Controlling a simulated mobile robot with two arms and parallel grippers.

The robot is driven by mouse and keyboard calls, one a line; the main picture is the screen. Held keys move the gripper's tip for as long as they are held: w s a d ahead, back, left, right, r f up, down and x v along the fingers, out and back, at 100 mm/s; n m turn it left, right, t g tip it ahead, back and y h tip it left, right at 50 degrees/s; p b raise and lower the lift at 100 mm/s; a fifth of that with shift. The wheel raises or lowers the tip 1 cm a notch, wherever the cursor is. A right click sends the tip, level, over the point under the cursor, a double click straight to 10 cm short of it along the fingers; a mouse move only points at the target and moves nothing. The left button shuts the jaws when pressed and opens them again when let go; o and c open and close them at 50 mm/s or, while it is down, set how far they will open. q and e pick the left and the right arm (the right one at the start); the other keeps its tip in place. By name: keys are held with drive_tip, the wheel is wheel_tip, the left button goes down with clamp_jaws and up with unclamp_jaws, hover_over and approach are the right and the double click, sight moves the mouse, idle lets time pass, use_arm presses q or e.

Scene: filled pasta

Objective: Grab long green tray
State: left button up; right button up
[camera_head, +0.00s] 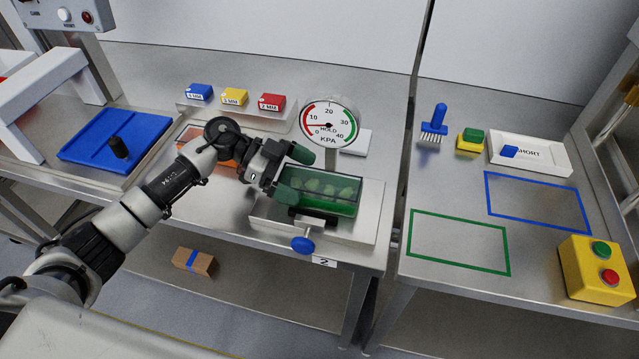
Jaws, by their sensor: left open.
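The long green tray (334,207) sits in a pale metal fixture on the middle table, with several pale green pieces inside under a clear upper part. My left gripper (293,173) is at the tray's left end. Its green-tipped fingers are apart, one toward the far side and one toward the near side of that end. I cannot tell whether they touch the tray. My right gripper is out of view.
A pressure gauge (329,124) stands close behind the tray. A blue knob (303,245) sticks out in front of the fixture. An orange tray (222,152) lies partly behind my arm. The right table has a green outline (458,265), a blue outline (537,228) and a yellow button box (583,285).

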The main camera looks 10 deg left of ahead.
use_arm(q)
drive_tip(key=shift+d+f, duration=0.1)
drive_tip(key=shift+d, duration=0.05)
drive_tip(key=c, duration=1)
